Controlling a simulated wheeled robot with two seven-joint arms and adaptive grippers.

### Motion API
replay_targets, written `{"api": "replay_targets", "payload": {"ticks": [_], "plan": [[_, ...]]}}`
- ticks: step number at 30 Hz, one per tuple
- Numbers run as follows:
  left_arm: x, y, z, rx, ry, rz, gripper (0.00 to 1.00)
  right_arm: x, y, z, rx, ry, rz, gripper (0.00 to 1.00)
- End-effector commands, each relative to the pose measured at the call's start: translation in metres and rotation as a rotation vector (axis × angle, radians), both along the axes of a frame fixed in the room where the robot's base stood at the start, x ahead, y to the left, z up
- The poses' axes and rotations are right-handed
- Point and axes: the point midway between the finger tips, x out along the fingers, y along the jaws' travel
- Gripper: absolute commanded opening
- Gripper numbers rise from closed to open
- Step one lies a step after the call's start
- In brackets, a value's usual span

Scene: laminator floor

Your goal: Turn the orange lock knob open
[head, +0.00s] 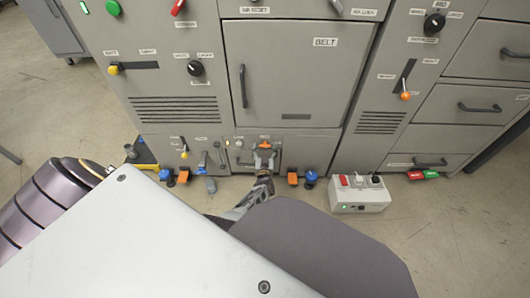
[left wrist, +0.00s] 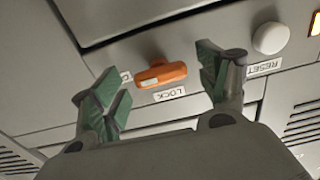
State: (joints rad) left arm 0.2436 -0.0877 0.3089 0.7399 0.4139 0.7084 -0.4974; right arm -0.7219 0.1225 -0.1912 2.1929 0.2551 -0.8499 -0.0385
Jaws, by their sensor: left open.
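The orange lock knob (left wrist: 160,74) is a bar-shaped handle on the grey panel, above a label reading LOCK in the left wrist view. My left gripper (left wrist: 160,88) is open, with one green-padded finger on each side of the knob and a visible gap to each. The knob lies nearly crosswise between the fingers, slightly tilted. In the head view my left gripper (head: 264,156) is at the low panel under the BELT door, and it largely hides the knob there. My right gripper is not in view.
A white round button (left wrist: 271,39) labelled RESET sits right of the knob in the left wrist view. In the head view, orange and blue pedals flank the gripper near the floor. A white switch box (head: 358,194) stands to the right. Open floor lies farther right.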

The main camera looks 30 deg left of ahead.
Motion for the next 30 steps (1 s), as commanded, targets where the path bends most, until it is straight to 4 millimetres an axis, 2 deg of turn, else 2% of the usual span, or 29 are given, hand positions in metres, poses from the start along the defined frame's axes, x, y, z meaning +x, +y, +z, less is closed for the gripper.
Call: {"api": "replay_targets", "payload": {"ticks": [10, 30], "plan": [[0.000, 0.000, 0.000, -0.063, -0.040, -0.001, 0.75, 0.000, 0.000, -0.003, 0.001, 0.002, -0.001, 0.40], [0.000, 0.000, -0.001, -0.373, -0.229, 0.000, 0.75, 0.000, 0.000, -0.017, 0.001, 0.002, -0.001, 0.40]]}}
